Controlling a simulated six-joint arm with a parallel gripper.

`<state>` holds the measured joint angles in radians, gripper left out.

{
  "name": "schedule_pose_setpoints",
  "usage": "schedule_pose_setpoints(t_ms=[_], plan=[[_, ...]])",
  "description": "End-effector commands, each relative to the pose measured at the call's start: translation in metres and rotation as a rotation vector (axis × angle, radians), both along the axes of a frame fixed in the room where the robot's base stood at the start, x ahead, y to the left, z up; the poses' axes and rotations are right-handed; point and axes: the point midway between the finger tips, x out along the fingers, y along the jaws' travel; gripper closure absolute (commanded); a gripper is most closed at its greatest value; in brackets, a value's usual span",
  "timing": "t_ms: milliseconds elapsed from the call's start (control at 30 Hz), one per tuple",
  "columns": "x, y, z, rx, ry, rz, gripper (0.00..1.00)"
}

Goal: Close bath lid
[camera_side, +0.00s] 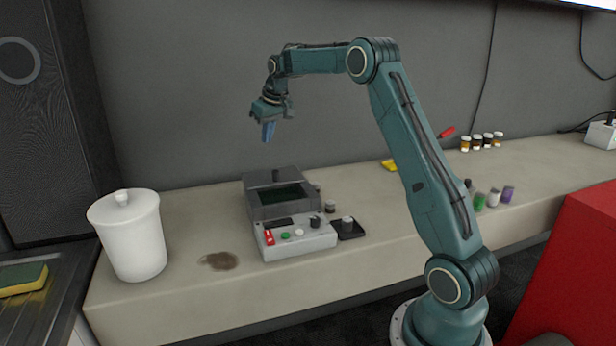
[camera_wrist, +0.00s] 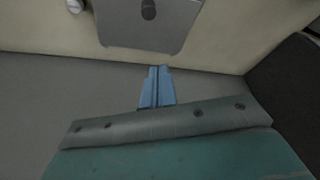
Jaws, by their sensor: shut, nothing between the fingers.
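The bath (camera_side: 285,208) is a grey box on the bench with a dark green opening in its top. Its grey lid (camera_side: 270,178) stands open, tilted up at the back edge. In the wrist view a grey panel with a dark oval knob, apparently the lid (camera_wrist: 172,38), shows at the top. My gripper (camera_side: 268,138) hangs above and behind the bath, pointing down, with clear air between it and the lid. Its blue fingers are together and empty, and they also show in the wrist view (camera_wrist: 159,70).
The bath's front panel (camera_side: 296,241) has a red switch and coloured buttons. A small dark tray (camera_side: 348,229) sits at its right, a white lidded jar (camera_side: 131,238) at the left. A brown stain (camera_side: 219,261) marks the bench. The wall (camera_side: 200,110) is close behind.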

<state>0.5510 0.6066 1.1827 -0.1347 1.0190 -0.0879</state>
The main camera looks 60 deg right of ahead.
Motion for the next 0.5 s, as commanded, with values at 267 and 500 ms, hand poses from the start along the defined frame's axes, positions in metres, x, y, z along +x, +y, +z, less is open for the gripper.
schedule_pose_setpoints(t_ms=[267,500], plan=[[0.001,-0.002,-0.002,0.0,0.0,-0.001,1.0],[0.005,-0.003,-0.017,0.002,0.002,0.0,1.0]])
